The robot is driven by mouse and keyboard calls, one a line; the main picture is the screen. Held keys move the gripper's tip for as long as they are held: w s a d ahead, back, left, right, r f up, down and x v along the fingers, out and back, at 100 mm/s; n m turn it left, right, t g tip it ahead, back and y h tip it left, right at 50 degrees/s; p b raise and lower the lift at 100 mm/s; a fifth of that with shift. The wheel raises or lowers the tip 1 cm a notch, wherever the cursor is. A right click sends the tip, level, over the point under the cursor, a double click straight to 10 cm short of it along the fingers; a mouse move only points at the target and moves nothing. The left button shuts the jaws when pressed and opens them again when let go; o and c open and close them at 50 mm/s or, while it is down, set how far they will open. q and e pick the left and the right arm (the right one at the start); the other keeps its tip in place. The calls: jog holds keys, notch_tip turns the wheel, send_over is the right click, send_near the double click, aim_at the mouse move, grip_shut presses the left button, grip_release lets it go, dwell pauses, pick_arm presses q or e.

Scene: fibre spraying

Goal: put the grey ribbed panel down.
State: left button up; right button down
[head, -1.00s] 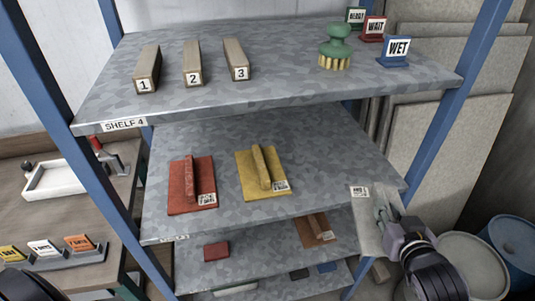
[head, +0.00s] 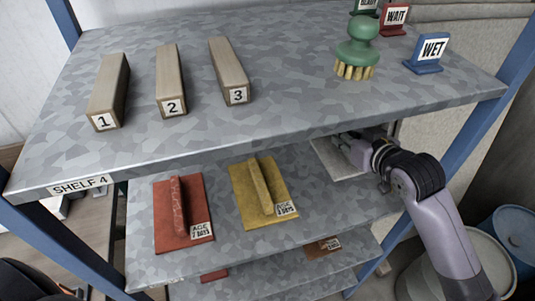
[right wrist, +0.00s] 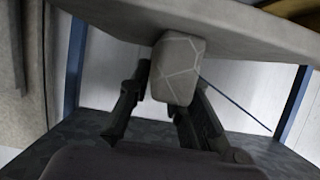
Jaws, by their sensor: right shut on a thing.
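The grey ribbed panel (head: 336,163) is over the right part of the second shelf, right of the yellow panel (head: 270,208). The upper shelf hides its far part. My right gripper (head: 350,148) is shut on its rib, under the upper shelf's front edge. In the right wrist view, the panel's plate (right wrist: 230,28) spans the top and its pale cracked-pattern rib (right wrist: 178,70) sits between the two dark fingers of my right gripper (right wrist: 172,84). I cannot tell whether the panel touches the shelf. My left gripper is not in view.
A red panel (head: 183,228) lies left of the yellow one on the second shelf (head: 150,272). The upper shelf (head: 215,135) holds numbered blocks, a green brush (head: 358,50) and small signs. A blue post (head: 470,150) stands right of the panel. Blue drums stand lower right.

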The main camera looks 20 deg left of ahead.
aim_at(341, 154)
jog(key=shift+w+a+r, duration=0.1)
jog(key=shift+w+r, duration=0.05)
jog(key=shift+r, duration=0.05)
jog(key=shift+f, duration=0.15)
jog(key=f, duration=0.3)
jog(key=s+f+p, duration=0.1)
jog(key=f, duration=0.1)
jog(key=shift+d, duration=0.35)
jog(key=shift+w+a+f, duration=0.1)
jog(key=shift+w+f, duration=0.1)
jog(key=shift+f, duration=0.4)
notch_tip(341, 154, down, 3)
jog(key=shift+s+r+p, duration=0.1)
jog(key=shift+p, duration=0.35)
jog(key=shift+f, duration=0.2)
jog(key=c, duration=1.9)
grip_release()
jog(key=shift+f, duration=0.25)
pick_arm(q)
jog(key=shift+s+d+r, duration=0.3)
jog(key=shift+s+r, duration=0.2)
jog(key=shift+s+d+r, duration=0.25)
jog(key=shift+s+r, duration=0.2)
pick_arm(e)
jog(key=o, duration=0.4)
